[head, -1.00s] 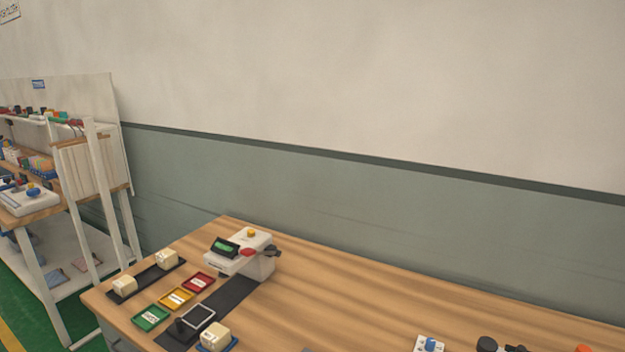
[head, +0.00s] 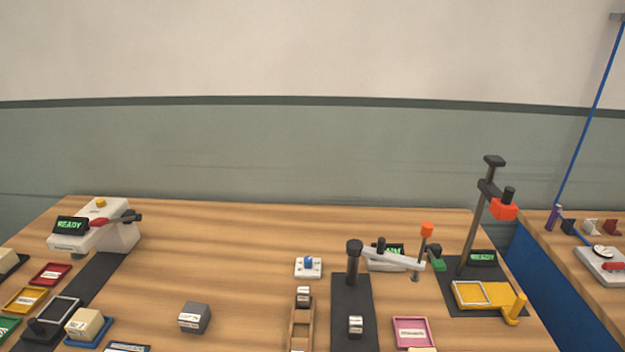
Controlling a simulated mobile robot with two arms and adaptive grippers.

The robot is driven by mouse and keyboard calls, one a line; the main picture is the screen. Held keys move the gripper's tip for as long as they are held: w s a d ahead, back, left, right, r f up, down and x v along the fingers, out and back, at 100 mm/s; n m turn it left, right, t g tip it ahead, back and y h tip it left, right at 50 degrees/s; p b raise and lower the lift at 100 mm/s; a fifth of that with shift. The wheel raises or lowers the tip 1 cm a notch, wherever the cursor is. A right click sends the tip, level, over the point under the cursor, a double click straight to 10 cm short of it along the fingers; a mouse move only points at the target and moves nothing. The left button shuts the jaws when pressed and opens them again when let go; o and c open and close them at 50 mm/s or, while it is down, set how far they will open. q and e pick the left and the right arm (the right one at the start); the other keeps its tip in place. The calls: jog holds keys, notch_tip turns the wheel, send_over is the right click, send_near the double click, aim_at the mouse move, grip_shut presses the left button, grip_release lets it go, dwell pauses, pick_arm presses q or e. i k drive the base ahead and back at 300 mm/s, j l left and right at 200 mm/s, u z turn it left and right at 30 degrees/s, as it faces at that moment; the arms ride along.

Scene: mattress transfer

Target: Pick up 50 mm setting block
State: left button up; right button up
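No label reading 50 mm is legible, so I cannot tell for sure which block is the 50 mm setting block. A dark grey cube (head: 195,318) with a white label stands alone on the table, left of centre. A small silver block (head: 303,296) with a pale label sits at the far end of a wooden rack. Another small silver block (head: 355,325) sits on the dark plate of a post fixture. Neither of my grippers shows in the head view.
A white device (head: 115,232) reading READY stands at the left, near coloured trays. A post fixture (head: 353,262), a pink tray (head: 412,332) and a tall stand (head: 478,225) occupy the right. The wooden table (head: 230,260) is clear at its middle back.

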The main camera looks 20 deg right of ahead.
aim_at(355, 326)
jog(key=z, duration=1.3)
